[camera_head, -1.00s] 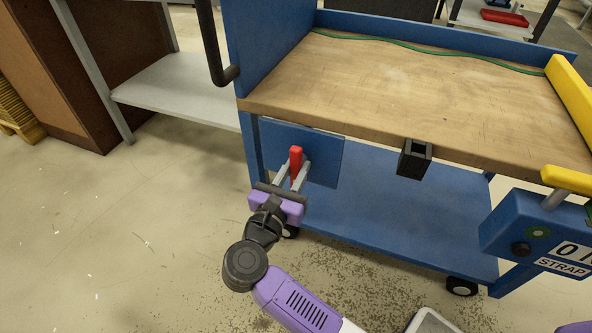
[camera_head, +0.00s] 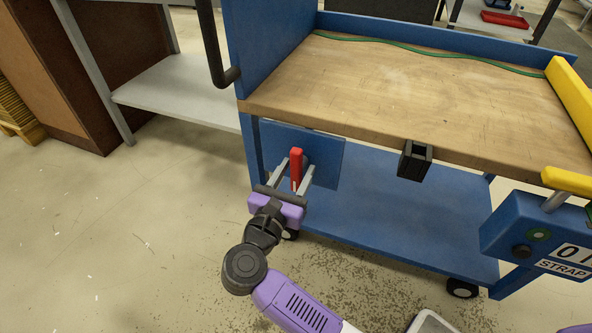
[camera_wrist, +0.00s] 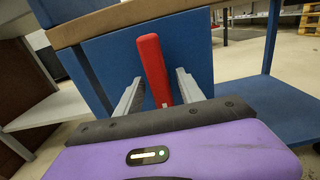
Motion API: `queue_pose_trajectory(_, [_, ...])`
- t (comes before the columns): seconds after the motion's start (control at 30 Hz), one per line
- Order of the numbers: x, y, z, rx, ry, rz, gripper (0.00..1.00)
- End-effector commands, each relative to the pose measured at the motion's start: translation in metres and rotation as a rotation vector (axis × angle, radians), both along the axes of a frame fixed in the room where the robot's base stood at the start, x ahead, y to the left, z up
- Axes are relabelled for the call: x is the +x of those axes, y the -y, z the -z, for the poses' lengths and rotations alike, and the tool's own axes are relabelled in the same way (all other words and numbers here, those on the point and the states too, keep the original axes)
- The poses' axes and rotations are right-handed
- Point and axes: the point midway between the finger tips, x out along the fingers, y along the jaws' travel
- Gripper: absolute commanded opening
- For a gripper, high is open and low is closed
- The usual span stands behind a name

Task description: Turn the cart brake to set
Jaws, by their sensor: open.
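The cart brake is a red lever (camera_head: 296,167) on a blue plate (camera_head: 326,163) under the front left of the cart's wooden top. The lever stands near upright in the head view. In the wrist view the red lever (camera_wrist: 152,66) leans slightly, its top to the left. My gripper (camera_head: 296,162) is open, with one grey finger on each side of the lever. In the wrist view both fingers of my gripper (camera_wrist: 157,88) show gaps to the lever. The lever's lower end is partly hidden behind my gripper body.
The blue cart has a wooden top (camera_head: 420,90) and a lower shelf (camera_head: 400,220). A black holder (camera_head: 414,160) hangs from its front edge. A blue strap box (camera_head: 535,235) with a yellow handle is at the right. A grey shelf (camera_head: 180,90) stands at the left. Floor in front is clear.

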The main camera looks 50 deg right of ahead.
Motion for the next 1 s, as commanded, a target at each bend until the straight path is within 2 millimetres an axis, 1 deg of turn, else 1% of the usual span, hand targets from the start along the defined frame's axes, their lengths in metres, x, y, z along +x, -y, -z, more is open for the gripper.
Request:
queue_pose_trajectory(0.17, [-0.008,-0.022,-0.002,0.000,-0.003,-0.004,0.45])
queue_pose_trajectory(0.33, [-0.019,-0.048,-0.003,0.000,-0.002,-0.004,0.45])
queue_pose_trajectory(0.5, [-0.026,-0.065,-0.001,-0.001,-0.002,-0.003,0.45])
queue_pose_trajectory(0.67, [-0.029,-0.071,0.000,0.000,-0.001,-0.002,0.45])
queue_pose_trajectory(1.0, [-0.029,-0.070,0.000,0.000,0.000,-0.001,0.45])
